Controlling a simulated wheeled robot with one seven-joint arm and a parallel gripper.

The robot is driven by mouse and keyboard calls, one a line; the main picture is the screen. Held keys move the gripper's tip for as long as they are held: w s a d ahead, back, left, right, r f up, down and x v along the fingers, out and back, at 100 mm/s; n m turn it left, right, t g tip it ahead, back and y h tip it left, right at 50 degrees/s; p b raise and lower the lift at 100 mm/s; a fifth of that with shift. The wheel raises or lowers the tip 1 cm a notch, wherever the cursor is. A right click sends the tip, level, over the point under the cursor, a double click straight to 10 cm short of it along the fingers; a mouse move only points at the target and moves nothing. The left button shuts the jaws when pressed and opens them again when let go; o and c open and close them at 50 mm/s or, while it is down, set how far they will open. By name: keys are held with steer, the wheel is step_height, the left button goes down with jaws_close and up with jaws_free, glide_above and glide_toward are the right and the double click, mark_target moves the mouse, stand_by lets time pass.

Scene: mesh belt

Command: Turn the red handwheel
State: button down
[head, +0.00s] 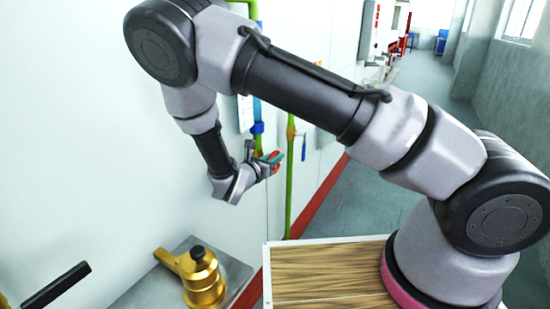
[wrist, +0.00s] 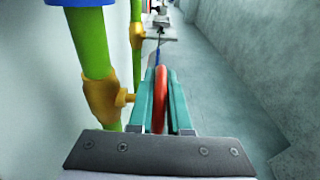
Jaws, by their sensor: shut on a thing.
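The red handwheel (wrist: 160,98) shows edge-on in the wrist view, between the two teal fingers of my gripper (wrist: 160,95). My gripper is shut on its rim. The wheel sits beside a yellow valve body (wrist: 101,97) on a green vertical pipe (wrist: 95,45), joined by a short stem. In the head view my gripper (head: 274,160) is at the wall pipes, and only a small red part of the handwheel (head: 277,155) shows by the fingertips. The rest of the wheel is hidden there.
A second green pipe (head: 290,190) with a blue lever (head: 303,147) stands just beyond. A brass fitting (head: 201,277) sits on a grey surface at lower left. The white wall (head: 140,140) is close on the left. The corridor floor (head: 350,205) on the right is clear.

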steer(key=shift+w+d+f+g+y, duration=0.1)
steer(key=shift+g+y, duration=0.35)
steer(key=shift+g, duration=0.25)
steer(key=shift+w+d+g+y, duration=0.1)
steer(key=shift+g+y, duration=0.35)
steer(key=shift+g, duration=0.25)
steer(key=c, duration=0.9)
jaws_free()
steer(key=shift+o, duration=0.2)
steer(key=v, duration=1.1)
